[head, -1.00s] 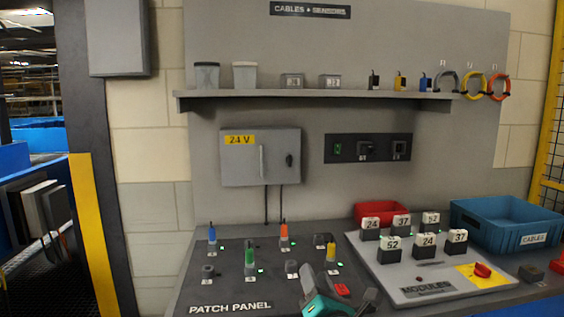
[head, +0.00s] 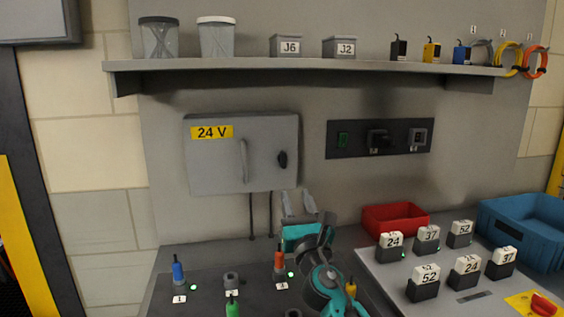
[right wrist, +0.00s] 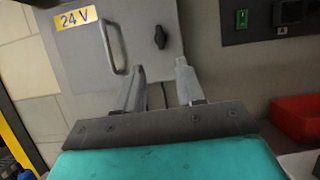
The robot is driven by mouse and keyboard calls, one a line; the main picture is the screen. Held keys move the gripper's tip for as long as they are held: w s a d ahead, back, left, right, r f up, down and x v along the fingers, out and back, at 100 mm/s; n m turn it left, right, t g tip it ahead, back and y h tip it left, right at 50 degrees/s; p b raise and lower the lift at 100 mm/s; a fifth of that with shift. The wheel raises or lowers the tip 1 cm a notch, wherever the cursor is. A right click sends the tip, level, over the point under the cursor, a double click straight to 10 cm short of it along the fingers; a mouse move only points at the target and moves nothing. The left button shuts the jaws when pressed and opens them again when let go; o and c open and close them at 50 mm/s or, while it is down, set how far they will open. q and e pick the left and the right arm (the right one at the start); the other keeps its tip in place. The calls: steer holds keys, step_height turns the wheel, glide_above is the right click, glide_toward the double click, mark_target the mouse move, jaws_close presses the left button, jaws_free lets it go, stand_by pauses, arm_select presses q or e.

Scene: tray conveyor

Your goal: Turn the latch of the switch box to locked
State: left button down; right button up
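The switch box (head: 215,165) is a grey wall box with a yellow 24 V label, a vertical handle and a black latch knob (head: 282,159) at its right side. The knob also shows in the right wrist view (right wrist: 161,37), standing roughly upright. My right gripper (head: 300,199) is below the box's lower right corner, fingers pointing up. In the right wrist view its two fingers (right wrist: 160,68) are apart with nothing between them, below the knob and not touching it. My left gripper is not in view.
A shelf (head: 300,67) with jars and small boxes runs above the box. A black switch panel (head: 379,138) is on the wall to its right. Below are coloured plugs, a red bin (head: 395,220), a blue crate (head: 522,229) and numbered modules. The wall around the knob is clear.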

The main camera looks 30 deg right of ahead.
mark_target(284, 161)
steer(key=x, duration=1.2)
steer(key=shift+r, duration=0.15)
jaws_close()
